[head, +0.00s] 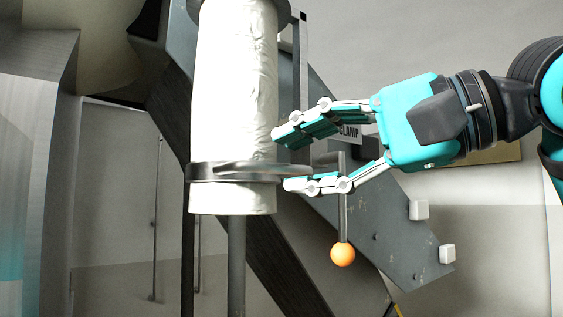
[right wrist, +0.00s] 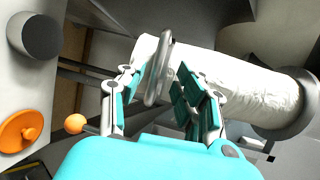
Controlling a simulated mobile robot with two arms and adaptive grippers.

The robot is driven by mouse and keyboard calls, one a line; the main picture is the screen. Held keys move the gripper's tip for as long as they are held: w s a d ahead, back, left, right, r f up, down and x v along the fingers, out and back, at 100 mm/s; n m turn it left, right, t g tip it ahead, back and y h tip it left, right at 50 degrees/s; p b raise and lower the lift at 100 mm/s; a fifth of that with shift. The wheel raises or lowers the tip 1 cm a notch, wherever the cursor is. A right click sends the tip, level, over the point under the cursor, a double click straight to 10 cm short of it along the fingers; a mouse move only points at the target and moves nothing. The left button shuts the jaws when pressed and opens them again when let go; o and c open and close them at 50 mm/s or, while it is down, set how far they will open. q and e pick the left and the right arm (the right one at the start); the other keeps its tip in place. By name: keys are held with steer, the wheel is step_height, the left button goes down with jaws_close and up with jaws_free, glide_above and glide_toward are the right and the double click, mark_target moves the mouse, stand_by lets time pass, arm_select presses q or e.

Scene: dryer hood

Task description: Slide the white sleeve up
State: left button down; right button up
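The white sleeve (head: 233,95) is a wrinkled upright tube in the head view. It also shows in the right wrist view (right wrist: 245,90). A dark metal ring (head: 235,172) goes around the sleeve near its lower end. The ring also shows in the right wrist view (right wrist: 158,75). My right gripper (head: 283,161) is open at the sleeve's right side, with one finger above the ring's right end and the other below it. In the right wrist view the ring lies between the spread fingers. I cannot tell whether either finger touches it. My left gripper is not in view.
A lever with an orange ball (head: 343,254) hangs close below my right gripper. A slanted dark metal panel (head: 385,245) with white knobs stands behind. A dark pole (head: 236,260) runs down below the sleeve.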

steer(key=v, duration=0.9)
steer(key=shift+s+r, duration=0.1)
